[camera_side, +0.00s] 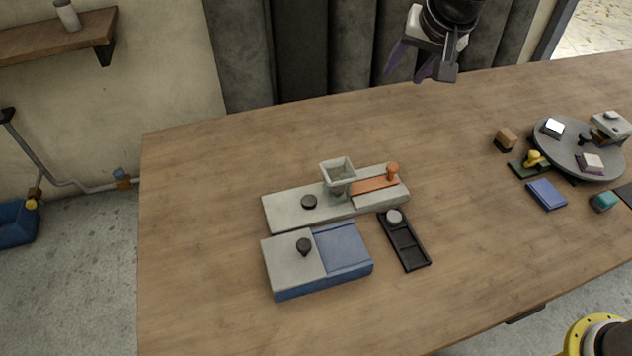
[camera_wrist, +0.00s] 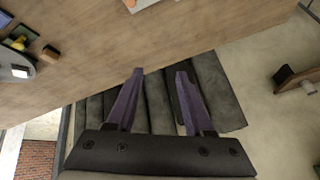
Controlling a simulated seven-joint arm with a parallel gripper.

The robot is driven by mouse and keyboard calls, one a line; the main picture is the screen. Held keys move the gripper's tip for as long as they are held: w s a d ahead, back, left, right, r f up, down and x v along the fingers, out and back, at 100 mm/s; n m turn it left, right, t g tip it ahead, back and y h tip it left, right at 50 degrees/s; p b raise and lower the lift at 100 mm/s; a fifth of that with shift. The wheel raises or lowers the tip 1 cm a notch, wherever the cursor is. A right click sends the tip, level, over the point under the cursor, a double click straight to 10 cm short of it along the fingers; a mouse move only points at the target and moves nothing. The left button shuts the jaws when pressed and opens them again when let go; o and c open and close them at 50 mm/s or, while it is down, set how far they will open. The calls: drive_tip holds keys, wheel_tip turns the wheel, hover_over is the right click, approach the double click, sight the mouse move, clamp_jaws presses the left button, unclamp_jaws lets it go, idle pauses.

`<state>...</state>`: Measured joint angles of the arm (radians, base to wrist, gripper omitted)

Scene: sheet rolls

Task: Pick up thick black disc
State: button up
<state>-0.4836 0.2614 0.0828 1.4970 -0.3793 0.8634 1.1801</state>
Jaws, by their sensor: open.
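A thick black disc (camera_side: 309,201) lies on the left part of the long grey block (camera_side: 280,212) in the side view, left of a square grey funnel (camera_side: 338,171). A black round knob (camera_side: 303,246) stands on the grey lid of the blue box (camera_side: 318,283) in front of it. My gripper (camera_side: 408,71) is up beyond the far edge of the table, well away from the disc. Its purple fingers are apart and empty, as the wrist view (camera_wrist: 160,74) also shows. The disc cannot be made out in the wrist view.
An orange handle (camera_side: 375,184) sits on the grey block's right part. A round grey turntable (camera_side: 570,155) with small blocks stands at far right.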

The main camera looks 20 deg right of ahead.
drive_tip(key=w+a+f+n+g, duration=0.1)
drive_tip(key=a+f+n, duration=0.1)
drive_tip(key=a+f, duration=1)
drive_tip(key=n, duration=0.2)
approach(309, 200)
drive_tip(key=shift+g, duration=0.3)
drive_tip(key=x, duration=0.8)
drive_tip(key=shift+w+r, duration=0.1)
drive_tip(key=shift+w, duration=0.3)
drive_tip(key=shift+c, duration=0.4)
clamp_jaws()
